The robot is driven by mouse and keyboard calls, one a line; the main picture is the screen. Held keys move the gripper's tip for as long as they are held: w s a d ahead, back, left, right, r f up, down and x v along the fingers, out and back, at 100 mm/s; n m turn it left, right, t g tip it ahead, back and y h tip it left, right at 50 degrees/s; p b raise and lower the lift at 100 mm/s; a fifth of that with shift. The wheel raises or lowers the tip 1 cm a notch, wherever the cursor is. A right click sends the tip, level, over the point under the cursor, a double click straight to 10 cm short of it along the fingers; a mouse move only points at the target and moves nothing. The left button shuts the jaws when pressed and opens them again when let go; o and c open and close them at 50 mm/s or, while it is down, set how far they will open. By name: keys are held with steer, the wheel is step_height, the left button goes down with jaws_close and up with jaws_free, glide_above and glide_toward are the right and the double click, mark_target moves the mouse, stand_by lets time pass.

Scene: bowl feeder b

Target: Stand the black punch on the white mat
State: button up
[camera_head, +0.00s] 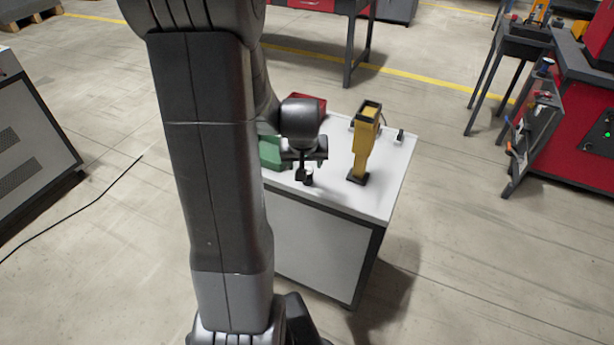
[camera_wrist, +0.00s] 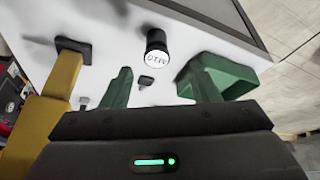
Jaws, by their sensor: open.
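The black punch (camera_wrist: 156,42) is a short dark cylinder with a white, lettered end face. In the wrist view it looks upright on the white tabletop, white face up. It sits beyond the gap between my fingers, apart from them. In the head view it seems to be the small dark thing (camera_head: 308,181) just below my gripper (camera_head: 304,165). In the wrist view my gripper (camera_wrist: 163,78) is open and empty, with one finger on each side. I cannot tell a white mat from the white tabletop.
A yellow tool (camera_head: 366,140) stands on a black foot right of my gripper. A green bin (camera_head: 271,153) lies left, close to one finger in the wrist view (camera_wrist: 228,76). A red bin (camera_head: 308,101) is behind. The white table (camera_head: 382,197) has bare room at its front right.

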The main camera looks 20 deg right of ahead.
mark_target(308, 176)
steer(key=shift+d+x, duration=0.15)
steer(key=shift+x, duration=1.85)
steer(key=shift+d+x, duration=0.1)
steer(key=shift+x, duration=1.9)
steer(key=shift+r, duration=0.1)
jaws_close()
